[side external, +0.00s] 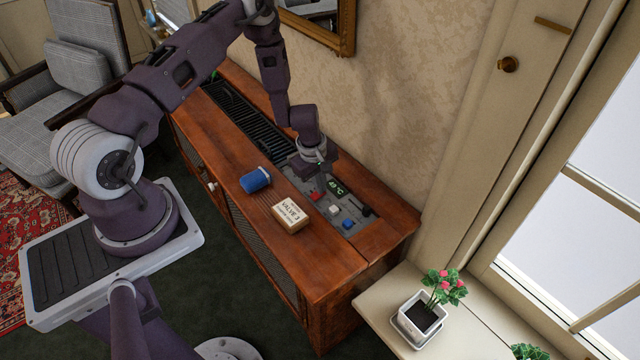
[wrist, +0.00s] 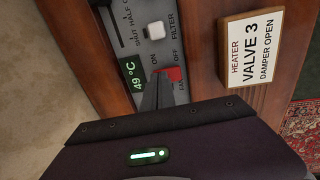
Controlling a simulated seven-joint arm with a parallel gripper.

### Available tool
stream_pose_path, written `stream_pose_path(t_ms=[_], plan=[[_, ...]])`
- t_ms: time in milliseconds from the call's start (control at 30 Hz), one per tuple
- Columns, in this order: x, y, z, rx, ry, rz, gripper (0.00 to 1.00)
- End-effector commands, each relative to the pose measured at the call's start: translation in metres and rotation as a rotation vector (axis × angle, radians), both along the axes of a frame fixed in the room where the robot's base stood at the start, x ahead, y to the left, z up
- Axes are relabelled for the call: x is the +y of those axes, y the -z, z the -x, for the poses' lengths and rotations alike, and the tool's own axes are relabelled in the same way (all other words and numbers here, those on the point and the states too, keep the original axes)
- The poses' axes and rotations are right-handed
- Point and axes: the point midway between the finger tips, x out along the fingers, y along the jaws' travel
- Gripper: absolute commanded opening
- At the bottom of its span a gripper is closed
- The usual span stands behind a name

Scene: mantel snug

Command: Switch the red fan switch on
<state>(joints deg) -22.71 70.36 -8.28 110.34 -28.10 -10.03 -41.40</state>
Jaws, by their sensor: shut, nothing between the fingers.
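The red fan switch (side external: 316,196) is a small rocker on the grey control panel set into the wooden cabinet top. In the wrist view the red switch (wrist: 174,74) sits by the printed words ON and OFF, ON to the left; I cannot tell which way it is tipped. My gripper (side external: 322,184) is shut and empty, pointing down at the panel. In the wrist view the closed fingertips (wrist: 158,82) are right beside the switch's left side and hide part of the panel and the FAN label. I cannot tell whether they touch it.
Close by on the panel are a 49 °C display (side external: 337,187), a white filter button (side external: 335,210), a blue button (side external: 348,224) and a black slider. The wall rises behind.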

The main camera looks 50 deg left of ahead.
Motion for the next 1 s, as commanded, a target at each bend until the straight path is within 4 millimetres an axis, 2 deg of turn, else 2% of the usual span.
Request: stream_pose_path(t_ms=[533, 1000], plan=[[0.0, 0.005, -0.001, 0.003, -0.001, 0.0, 0.0], [0.0, 0.003, 0.016, 0.005, -0.001, 0.0, 0.0]])
